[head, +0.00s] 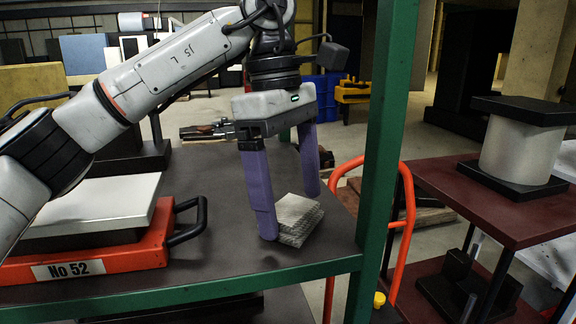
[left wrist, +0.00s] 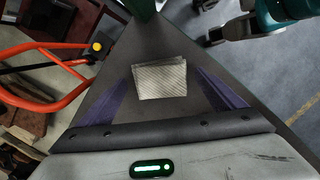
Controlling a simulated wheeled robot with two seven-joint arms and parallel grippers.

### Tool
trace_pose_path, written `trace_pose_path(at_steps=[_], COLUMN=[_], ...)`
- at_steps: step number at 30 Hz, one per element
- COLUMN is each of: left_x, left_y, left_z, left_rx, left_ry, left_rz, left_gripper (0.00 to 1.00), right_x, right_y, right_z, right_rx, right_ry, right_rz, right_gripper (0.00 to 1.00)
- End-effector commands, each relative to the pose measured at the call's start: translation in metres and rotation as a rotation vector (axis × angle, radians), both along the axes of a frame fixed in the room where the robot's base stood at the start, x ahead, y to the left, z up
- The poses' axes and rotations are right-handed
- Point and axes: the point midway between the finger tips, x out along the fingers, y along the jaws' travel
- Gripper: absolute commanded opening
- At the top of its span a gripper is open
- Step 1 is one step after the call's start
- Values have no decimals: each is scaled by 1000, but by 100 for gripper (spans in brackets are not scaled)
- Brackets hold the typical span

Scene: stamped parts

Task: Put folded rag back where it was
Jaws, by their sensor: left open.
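The folded rag (head: 299,218), pale grey with fine stripes and stacked layers, lies on the dark shelf top (head: 225,180) near its front right corner. My left gripper (head: 293,215) points down with its purple fingers spread, one on each side of the rag. In the head view the near finger hides part of the rag's left side. In the left wrist view the rag (left wrist: 160,81) lies beyond and between the two fingers (left wrist: 172,88), with visible gaps on both sides. My right gripper is not in view.
A green post (head: 387,130) rises at the shelf's right corner. A red tray labelled No 52 (head: 150,247) with a pale block stands at left. A clamp-like tool (head: 208,131) lies behind the gripper. An orange tubular frame (head: 408,215) stands beyond the right edge.

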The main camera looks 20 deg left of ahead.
Motion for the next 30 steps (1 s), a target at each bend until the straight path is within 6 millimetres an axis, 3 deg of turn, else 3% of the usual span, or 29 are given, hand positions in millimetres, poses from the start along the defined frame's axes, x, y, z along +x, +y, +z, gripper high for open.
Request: trace_pose_path(at_steps=[5, 9, 14, 22, 30], left_x=[1, 2, 3, 3, 3], left_y=[3, 9, 13, 16, 17], left_z=[31, 69, 92, 114, 117], left_rx=[-3, 0, 0, 1, -1], left_ry=[-4, -7, -7, -1, 0], left_rz=[2, 4, 4, -1, -1], left_gripper=[88, 88, 88, 88, 88], right_x=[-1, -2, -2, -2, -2], right_y=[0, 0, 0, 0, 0], right_z=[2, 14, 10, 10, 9], right_rx=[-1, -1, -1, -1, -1], right_ry=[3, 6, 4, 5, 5], right_rz=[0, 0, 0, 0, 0], right_gripper=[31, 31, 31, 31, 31])
